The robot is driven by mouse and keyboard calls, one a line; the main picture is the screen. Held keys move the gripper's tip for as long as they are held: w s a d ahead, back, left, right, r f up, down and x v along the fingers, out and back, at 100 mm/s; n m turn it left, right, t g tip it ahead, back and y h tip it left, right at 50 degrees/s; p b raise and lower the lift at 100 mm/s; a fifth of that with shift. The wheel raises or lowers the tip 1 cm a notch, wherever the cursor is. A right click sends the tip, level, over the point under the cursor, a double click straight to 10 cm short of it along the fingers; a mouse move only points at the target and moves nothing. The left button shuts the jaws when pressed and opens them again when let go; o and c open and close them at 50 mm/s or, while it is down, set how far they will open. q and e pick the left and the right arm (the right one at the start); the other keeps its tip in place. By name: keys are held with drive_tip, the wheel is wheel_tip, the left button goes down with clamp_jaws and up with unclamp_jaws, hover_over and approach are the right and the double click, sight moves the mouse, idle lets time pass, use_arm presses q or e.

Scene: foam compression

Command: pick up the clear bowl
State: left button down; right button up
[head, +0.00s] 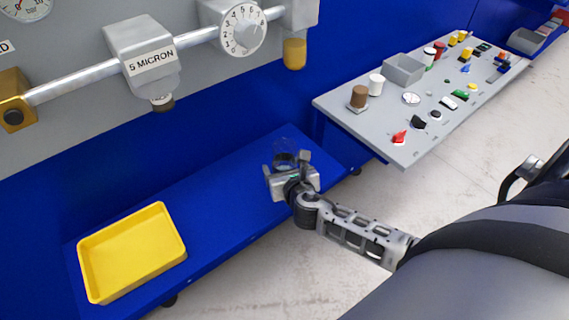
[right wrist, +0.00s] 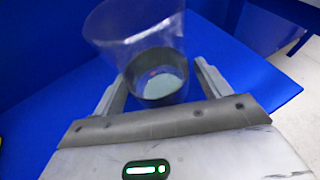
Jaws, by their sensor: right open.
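The clear bowl (right wrist: 135,32) is a see-through, wide-mouthed vessel with a darker ring and a pale round base low on it. In the right wrist view it sits between the two spread fingers of my right gripper (right wrist: 163,85). I cannot tell whether either finger touches it. In the head view the bowl (head: 285,148) shows faintly on the blue shelf, just beyond my right gripper (head: 286,170), which is open around or close to it. My left gripper is in neither view.
A yellow tray (head: 92,287) lies at the left of the blue shelf (head: 215,205). A grey panel with a knob dial (head: 242,30) and a "5 MICRON" block (head: 142,55) hangs above. A grey table (head: 385,140) with many small parts stands at the right. The shelf between tray and gripper is clear.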

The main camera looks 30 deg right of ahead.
drive_tip(key=shift+w+d+f, duration=0.2)
drive_tip(key=shift+w+f, duration=0.1)
drive_tip(key=shift+w, duration=0.35)
drive_tip(key=c, duration=1.4)
drive_tip(key=shift+r, duration=0.1)
